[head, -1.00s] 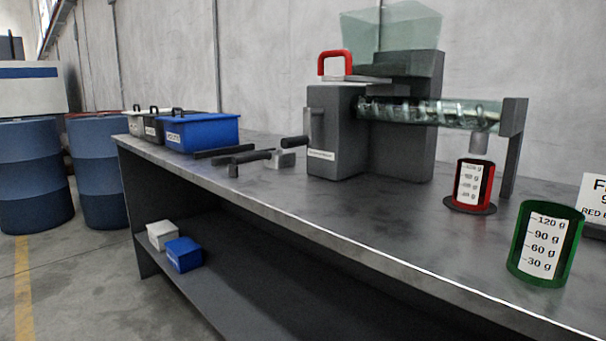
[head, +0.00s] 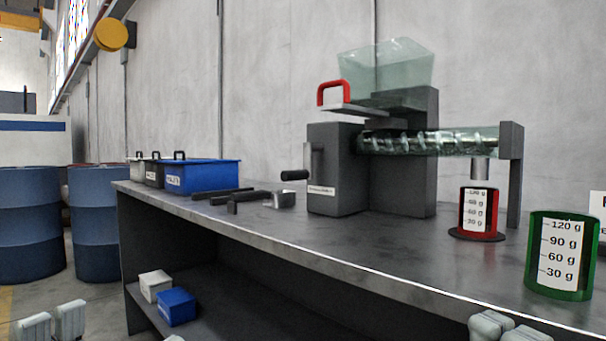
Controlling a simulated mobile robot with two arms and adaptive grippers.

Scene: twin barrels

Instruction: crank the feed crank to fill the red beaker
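The feed crank's dark handle (head: 294,175) sticks out to the left from its grey arm (head: 308,157) on the front of the dark feeder housing (head: 336,190). The red beaker (head: 478,212) stands upright on a dark round base under the spout (head: 480,171) of the clear screw tube (head: 428,142). No contents show behind its scale label. My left gripper (head: 52,324) shows only its fingertips at the bottom left, apart and empty. My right gripper (head: 506,328) shows only its fingertips at the bottom right, apart and empty. Both are well away from the crank.
A green beaker (head: 562,260) stands near the bench's (head: 380,255) right front. A clear hopper (head: 388,66) and a red-handled slide gate (head: 335,95) sit on the feeder. Blue bin (head: 208,178) and dark tools (head: 240,197) lie left of the crank. Front-middle bench is clear.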

